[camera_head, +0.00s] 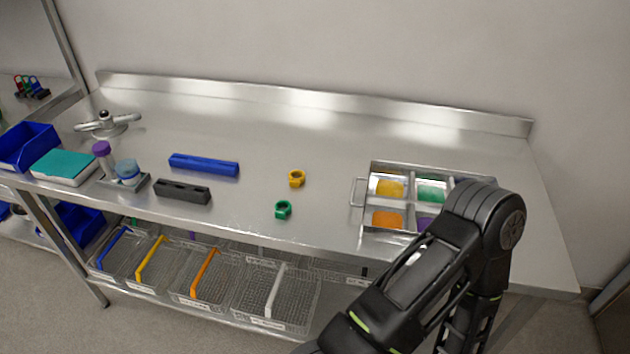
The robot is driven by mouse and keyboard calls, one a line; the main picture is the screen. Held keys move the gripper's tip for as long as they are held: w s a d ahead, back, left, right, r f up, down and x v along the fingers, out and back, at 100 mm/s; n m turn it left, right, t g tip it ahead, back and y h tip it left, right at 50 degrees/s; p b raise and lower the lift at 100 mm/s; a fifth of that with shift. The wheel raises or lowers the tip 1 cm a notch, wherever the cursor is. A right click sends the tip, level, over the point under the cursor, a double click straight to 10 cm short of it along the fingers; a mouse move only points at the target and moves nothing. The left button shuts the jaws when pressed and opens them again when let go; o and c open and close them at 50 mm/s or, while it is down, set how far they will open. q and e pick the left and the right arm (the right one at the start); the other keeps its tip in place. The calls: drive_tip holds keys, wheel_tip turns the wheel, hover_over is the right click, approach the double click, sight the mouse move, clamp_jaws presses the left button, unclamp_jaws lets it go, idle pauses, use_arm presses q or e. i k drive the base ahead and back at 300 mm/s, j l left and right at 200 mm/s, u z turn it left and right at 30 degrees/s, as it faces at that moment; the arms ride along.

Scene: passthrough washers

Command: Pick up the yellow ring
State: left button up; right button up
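A small yellow ring (296,178) lies on the steel table, right of the blue bar and left of the metal tray. No gripper is near it and nothing hides it. A dark arm of mine comes in at the lower right and stands in front of the table's right part. Its gripper is not visible. My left gripper is not in the picture.
A green ring (283,210) lies just in front of the yellow one. A divided tray (366,203) with coloured compartments stands at right, partly behind my arm. A blue bar (204,165) and a dark block (182,192) lie to the left. The table behind the rings is clear.

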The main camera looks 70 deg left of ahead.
sight(293, 182)
drive_tip(key=i+j, duration=0.4)
drive_tip(key=u, duration=2.75)
